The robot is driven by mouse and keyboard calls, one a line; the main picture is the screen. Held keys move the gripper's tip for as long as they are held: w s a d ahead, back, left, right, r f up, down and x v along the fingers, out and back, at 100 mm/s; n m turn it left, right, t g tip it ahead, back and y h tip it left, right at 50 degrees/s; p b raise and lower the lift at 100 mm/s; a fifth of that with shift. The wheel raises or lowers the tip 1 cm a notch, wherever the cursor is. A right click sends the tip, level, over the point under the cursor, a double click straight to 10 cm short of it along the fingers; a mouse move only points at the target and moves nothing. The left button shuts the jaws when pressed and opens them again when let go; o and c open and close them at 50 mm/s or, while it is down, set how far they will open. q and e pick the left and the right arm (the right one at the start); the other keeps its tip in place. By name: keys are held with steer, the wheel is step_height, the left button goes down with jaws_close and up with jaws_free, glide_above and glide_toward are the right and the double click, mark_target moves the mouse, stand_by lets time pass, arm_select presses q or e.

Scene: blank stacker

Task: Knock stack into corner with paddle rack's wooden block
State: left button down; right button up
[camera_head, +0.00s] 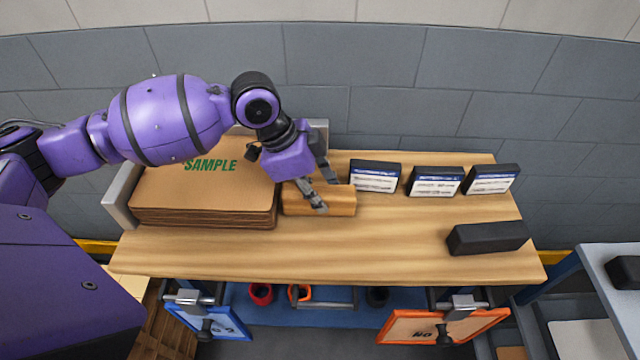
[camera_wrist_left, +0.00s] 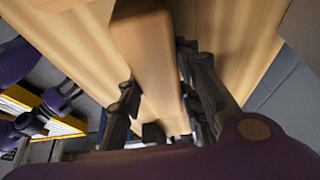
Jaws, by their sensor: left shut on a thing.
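The stack of brown cardboard sheets (camera_head: 190,195), marked SAMPLE in green on top, lies at the left of the wooden table. A grey metal corner stop stands at its left (camera_head: 121,202) and behind it. My left gripper (camera_head: 323,194) is shut on the wooden block (camera_head: 338,202), just right of the stack. The block's left end is at or very near the stack's right side; I cannot tell if they touch. In the left wrist view the block (camera_wrist_left: 148,55) runs between the two fingers. My right gripper is not in view.
Several dark blocks with blue and white labels (camera_head: 375,176) stand at the back right. A plain black block (camera_head: 487,238) lies near the right edge of the table (camera_head: 400,245). The front middle is clear. Blue (camera_head: 215,322) and orange (camera_head: 440,326) paddles hang below the front edge.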

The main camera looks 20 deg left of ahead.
arm_select(q)
steer(key=shift+r, duration=0.1)
steer(key=shift+a, duration=0.1)
steer(key=shift+a, duration=0.1)
steer(key=shift+s+a, duration=0.1)
steer(key=shift+a, duration=0.15)
steer(key=shift+s+a+p, duration=0.15)
steer(key=shift+a+p, duration=0.2)
steer(key=shift+a, duration=0.25)
steer(key=shift+d, duration=0.2)
